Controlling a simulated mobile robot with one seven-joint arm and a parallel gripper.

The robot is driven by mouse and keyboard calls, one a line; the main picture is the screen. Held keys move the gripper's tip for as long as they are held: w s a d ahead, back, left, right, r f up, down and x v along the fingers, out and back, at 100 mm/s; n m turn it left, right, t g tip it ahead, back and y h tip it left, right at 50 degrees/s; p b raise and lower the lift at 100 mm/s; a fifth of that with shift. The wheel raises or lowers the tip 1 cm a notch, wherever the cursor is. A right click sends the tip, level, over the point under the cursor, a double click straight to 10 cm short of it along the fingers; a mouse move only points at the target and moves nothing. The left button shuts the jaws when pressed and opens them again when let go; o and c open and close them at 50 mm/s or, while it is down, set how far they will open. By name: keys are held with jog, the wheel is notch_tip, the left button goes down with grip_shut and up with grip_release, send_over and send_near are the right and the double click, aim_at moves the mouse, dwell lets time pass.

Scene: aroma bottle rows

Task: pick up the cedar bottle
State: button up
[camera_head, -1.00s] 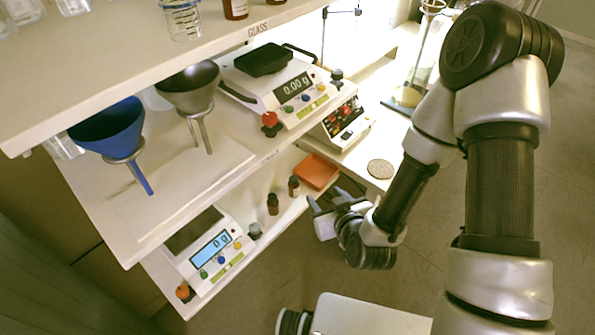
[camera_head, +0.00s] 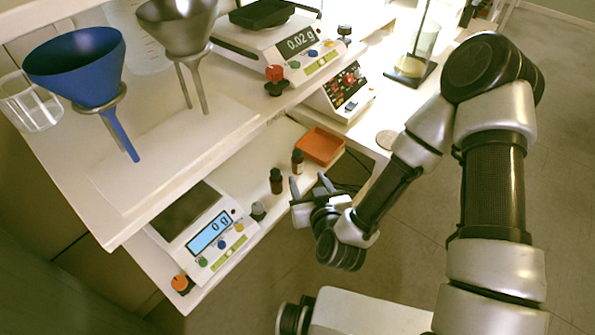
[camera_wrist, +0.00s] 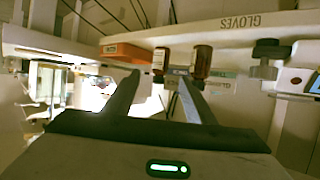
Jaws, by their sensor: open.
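Two small dark brown bottles stand on the lower shelf: a nearer bottle (camera_head: 276,181) and a farther bottle (camera_head: 297,162). I cannot read their labels, so I cannot tell which is cedar. My gripper (camera_head: 310,184) is open and empty, its fingers pointing at the shelf, just in front of and apart from the bottles. The wrist view looks upside down: the nearer bottle (camera_wrist: 202,62) is beyond the right finger, and the farther bottle (camera_wrist: 159,62) with a pale label is between the fingertips (camera_wrist: 158,78).
An orange tray (camera_head: 320,146) lies right of the bottles. A lower scale (camera_head: 205,232) and a grey-topped knob (camera_head: 258,211) are to their left. The upper shelf (camera_head: 170,165) overhangs, bearing a blue funnel (camera_head: 80,70), a steel funnel (camera_head: 178,25) and a scale (camera_head: 280,42).

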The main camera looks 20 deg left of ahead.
aim_at(299, 164)
jog(key=b+x, duration=0.1)
jog(key=x, duration=0.8)
jog(key=shift+w+a, duration=0.25)
jog(key=shift+w, duration=0.05)
jog(key=shift+r, duration=0.1)
jog(key=c, duration=1.1)
